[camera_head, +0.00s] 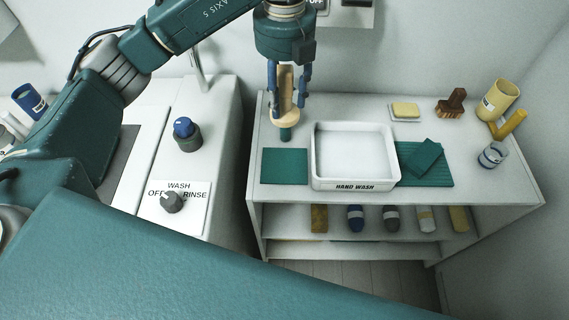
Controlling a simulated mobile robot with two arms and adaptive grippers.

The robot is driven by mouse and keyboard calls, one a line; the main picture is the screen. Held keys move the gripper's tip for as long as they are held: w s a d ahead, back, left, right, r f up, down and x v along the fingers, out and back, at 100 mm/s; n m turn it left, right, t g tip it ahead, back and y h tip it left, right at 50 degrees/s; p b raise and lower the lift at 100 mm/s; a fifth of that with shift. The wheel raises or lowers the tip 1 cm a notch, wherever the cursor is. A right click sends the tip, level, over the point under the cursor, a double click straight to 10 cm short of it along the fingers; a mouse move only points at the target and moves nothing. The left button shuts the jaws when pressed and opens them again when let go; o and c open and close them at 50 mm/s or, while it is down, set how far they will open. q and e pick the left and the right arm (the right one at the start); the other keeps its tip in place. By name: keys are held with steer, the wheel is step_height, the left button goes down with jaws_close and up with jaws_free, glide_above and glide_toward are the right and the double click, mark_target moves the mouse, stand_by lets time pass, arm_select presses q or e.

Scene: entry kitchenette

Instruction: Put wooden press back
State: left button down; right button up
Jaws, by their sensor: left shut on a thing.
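The wooden press (285,118), with a pale upright handle and a round disc at its lower end, is in my left gripper (288,96). The blue fingers are shut around the handle. The press hangs upright at the back left of the white shelf top (257,150), behind a flat green mat (284,167) and left of the white basin marked HAND WASH (318,170). A short teal piece (286,134) shows just under the disc. I cannot tell whether the press touches anything below. My right gripper is out of view.
Right of the basin are a green ribbed mat with a folded cloth (424,157), soap on a dish (405,110), a brush (451,105), a yellow cup (498,98) and a jar (492,155). A white washer with knobs (172,201) is at left.

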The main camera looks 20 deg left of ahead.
arm_select(q)
step_height(320, 180, down, 19)
steer(key=p, duration=0.5)
steer(key=shift+f, duration=0.3)
steer(key=c, duration=1)
jaws_free()
steer(key=shift+f, duration=0.1)
steer(key=shift+s+f, duration=0.1)
